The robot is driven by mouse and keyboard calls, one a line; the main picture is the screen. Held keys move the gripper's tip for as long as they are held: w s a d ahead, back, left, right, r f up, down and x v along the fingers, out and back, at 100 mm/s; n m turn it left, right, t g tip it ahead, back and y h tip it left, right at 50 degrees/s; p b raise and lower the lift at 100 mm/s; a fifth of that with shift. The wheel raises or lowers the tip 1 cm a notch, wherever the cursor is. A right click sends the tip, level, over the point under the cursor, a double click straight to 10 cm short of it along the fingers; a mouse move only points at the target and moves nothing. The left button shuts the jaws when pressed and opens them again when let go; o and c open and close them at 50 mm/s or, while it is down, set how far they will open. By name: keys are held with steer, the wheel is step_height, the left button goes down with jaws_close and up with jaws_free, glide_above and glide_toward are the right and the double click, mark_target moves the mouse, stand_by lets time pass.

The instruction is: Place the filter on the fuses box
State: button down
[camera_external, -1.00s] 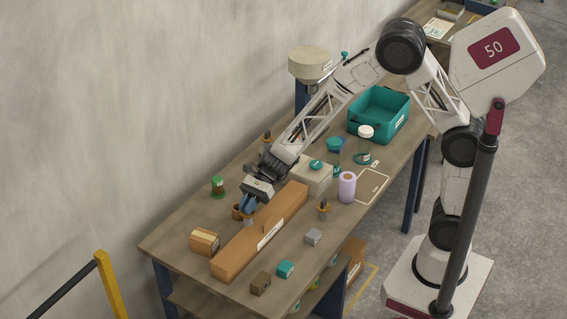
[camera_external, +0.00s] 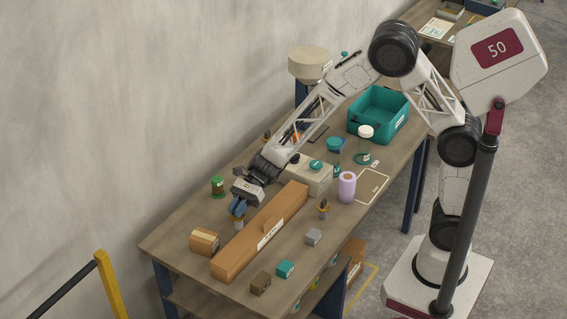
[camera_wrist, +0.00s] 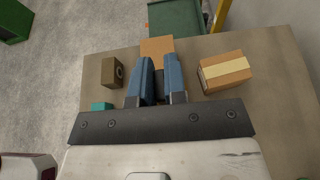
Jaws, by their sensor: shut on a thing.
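My gripper (camera_external: 238,210) hangs over the table, left of the long orange-brown box. Its blue fingers (camera_wrist: 158,82) are shut on a small dark piece (camera_wrist: 160,88), mostly hidden between them. In the external view a small pale and orange piece (camera_external: 238,223) shows right below the fingertips; I cannot tell if it is held or standing there. Which thing is the filter is not clear. The long box (camera_external: 241,252) with a white label and the small orange box with a pale stripe (camera_external: 204,241) are both near; no readable label tells which is the fuses box. The striped box also shows in the wrist view (camera_wrist: 225,74).
A brown cube (camera_external: 260,283), teal cube (camera_external: 285,270) and grey cube (camera_external: 313,237) lie right of the long box. A green-topped jar (camera_external: 218,187) stands by the wall side. A lilac roll (camera_external: 347,188) and teal bin (camera_external: 365,128) are farther back.

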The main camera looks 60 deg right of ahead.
steer(key=w+a+f, duration=0.1)
steer(key=w+a, duration=0.5)
steer(key=w, duration=0.5)
steer(key=shift+f, duration=0.1)
steer(key=shift+f, duration=1.75)
steer(key=shift+f, duration=0.1)
steer(key=c, duration=1.2)
jaws_free()
steer(key=shift+o, duration=0.2)
steer(key=v, duration=1.2)
steer(key=shift+d, duration=0.15)
